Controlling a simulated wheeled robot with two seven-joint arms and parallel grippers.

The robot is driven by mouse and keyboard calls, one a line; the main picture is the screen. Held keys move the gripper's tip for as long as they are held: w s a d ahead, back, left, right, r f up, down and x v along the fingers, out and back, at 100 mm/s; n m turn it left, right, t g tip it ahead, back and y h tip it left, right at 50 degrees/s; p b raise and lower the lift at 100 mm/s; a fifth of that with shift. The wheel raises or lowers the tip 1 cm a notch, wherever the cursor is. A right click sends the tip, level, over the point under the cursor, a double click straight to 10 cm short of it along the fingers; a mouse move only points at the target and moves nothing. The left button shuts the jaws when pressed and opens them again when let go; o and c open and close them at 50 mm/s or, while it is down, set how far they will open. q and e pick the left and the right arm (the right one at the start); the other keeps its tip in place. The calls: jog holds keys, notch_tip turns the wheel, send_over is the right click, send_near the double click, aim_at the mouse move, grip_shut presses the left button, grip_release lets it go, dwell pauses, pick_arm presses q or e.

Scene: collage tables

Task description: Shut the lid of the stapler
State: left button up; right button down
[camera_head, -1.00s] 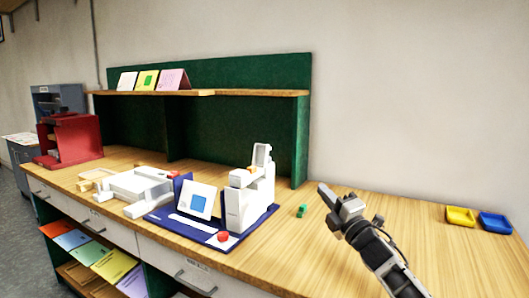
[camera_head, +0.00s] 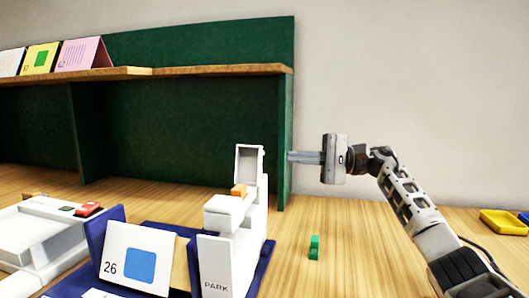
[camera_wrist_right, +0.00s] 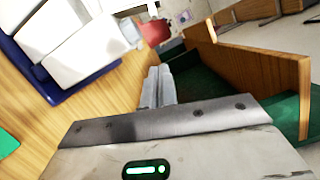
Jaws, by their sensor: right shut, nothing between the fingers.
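The white stapler (camera_head: 222,265) stands on a dark blue tray (camera_head: 263,262) in the head view. Its lid (camera_head: 249,165) is raised, standing nearly upright at the back right of the body. A small orange piece (camera_head: 239,190) sits beside the lid's foot. My right gripper (camera_head: 290,157) is shut and empty, pointing left, to the right of the lid at about its height, with a gap in the picture. In the right wrist view its fingers (camera_wrist_right: 158,84) lie together, and white stapler parts (camera_wrist_right: 85,52) show at upper left. My left gripper is not in view.
A green shelf unit (camera_head: 180,130) with a wooden shelf stands behind. A card (camera_head: 136,258) marked 26 stands left of the stapler. A green block (camera_head: 314,247) is on the table, with yellow (camera_head: 503,222) and blue trays far right. The table's right middle is mostly clear.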

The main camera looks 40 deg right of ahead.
aim_at(250, 165)
jog(key=w+a+r+p, duration=0.1)
jog(key=a+p, duration=0.1)
jog(key=a, duration=0.5)
jog(key=shift+a+r, duration=0.2)
jog(key=shift+a, duration=0.15)
